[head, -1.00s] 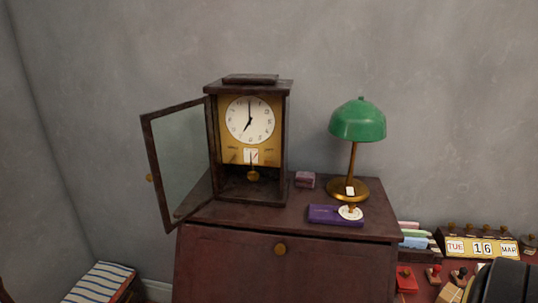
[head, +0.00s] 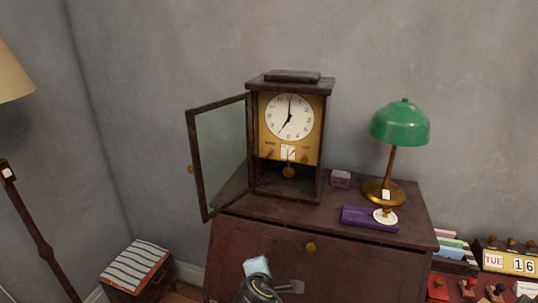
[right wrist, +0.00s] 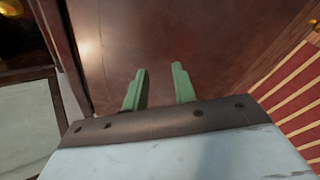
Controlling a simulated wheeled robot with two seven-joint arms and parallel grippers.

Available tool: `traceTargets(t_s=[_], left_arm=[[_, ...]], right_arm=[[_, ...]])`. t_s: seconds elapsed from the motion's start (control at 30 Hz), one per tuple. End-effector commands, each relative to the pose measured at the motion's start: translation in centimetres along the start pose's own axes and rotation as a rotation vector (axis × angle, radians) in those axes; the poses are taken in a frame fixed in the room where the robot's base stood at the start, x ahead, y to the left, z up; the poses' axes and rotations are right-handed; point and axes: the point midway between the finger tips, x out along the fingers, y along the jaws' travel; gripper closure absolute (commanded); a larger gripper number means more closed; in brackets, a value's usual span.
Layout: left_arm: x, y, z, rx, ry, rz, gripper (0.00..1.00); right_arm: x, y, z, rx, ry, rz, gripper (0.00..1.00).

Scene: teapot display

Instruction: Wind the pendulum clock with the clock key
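The pendulum clock (head: 289,118) stands upright on the dark red cabinet, its glass door (head: 222,155) swung open to the left. Its white dial and pendulum (head: 289,172) are exposed. I cannot make out the clock key. My right gripper (right wrist: 159,72) is open in the right wrist view, with nothing between its green fingers and a dark red surface beyond. Part of one of my arms shows at the bottom of the head view, in front of the cabinet and below the clock. I see no left gripper.
The cabinet (head: 290,255) also bears a small pinkish box (head: 341,179), a purple case (head: 357,217) with a white disc at its right end, and a green lamp (head: 400,124). A date block (head: 510,262) and stamps stand at lower right. A striped box (head: 136,267) is at lower left.

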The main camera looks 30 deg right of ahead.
Motion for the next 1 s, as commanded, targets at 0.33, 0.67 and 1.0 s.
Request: traceTargets(t_s=[0.33,0.67,1.0], left_arm=[[-0.4,-0.1,0.2,-0.001,-0.003,-0.001,0.47],[-0.5,-0.1,0.4,-0.001,-0.007,-0.001,0.47],[-0.6,-0.1,0.5,-0.002,-0.009,-0.001,0.47]], right_arm=[[-5.8,20.5,3.9,-0.448,-0.417,0.347,0.73],[-5.5,24.1,5.7,-0.513,-0.511,0.373,0.73],[0.3,27.4,8.2,-0.513,-0.509,0.374,0.73]])
